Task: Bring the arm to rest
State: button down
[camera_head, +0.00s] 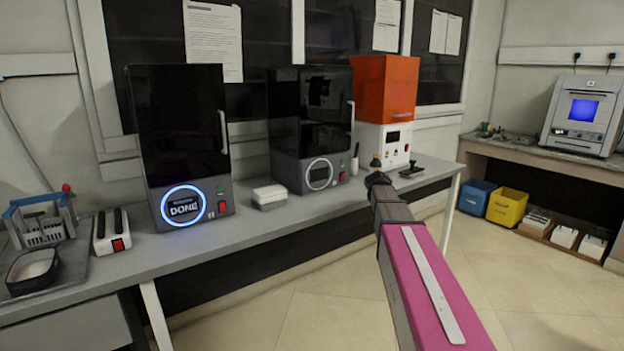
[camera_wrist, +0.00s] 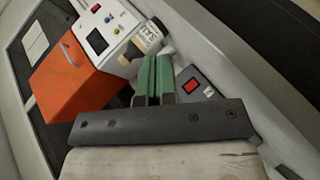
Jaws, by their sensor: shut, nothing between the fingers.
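My arm reaches from the lower right of the head view toward the bench, with its pink link in front. Its dark end (camera_head: 378,182) is in front of the white base of the orange-topped machine; the fingers are not clear there. In the wrist view my gripper (camera_wrist: 155,62) shows two green fingers side by side, shut with nothing between them. The orange-topped machine (camera_wrist: 75,68) is left of the fingers, tilted in the picture. It also shows in the head view (camera_head: 386,88). A grey panel with a red switch (camera_wrist: 190,84) shows right of the fingers.
The grey bench (camera_head: 255,222) carries a black printer with a lit DONE ring (camera_head: 182,150), a second black printer (camera_head: 312,125), a white box (camera_head: 269,196) and a small dark device (camera_head: 411,171). Blue (camera_head: 478,196) and yellow (camera_head: 508,206) bins stand right. The floor between is clear.

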jog(key=s+a+f+m+g+y, duration=0.1)
jog(key=s+a+f+m+g, duration=0.2)
jog(key=s+f, duration=0.6)
jog(key=s+a+f+m+g+y, duration=0.2)
jog(key=s+a+f+g, duration=0.2)
jog(key=s+f, duration=0.6)
jog(key=s+a+f+m+g+y, duration=0.2)
jog(key=s+f, duration=0.7)
jog(key=s, duration=0.8)
jog(key=a+m+g, duration=0.1)
jog(key=a+g, duration=0.1)
jog(key=shift+s+a+f+m+g, duration=0.2)
jog(key=shift+a+f+m+g, duration=0.1)
jog(key=shift+f+g, duration=0.1)
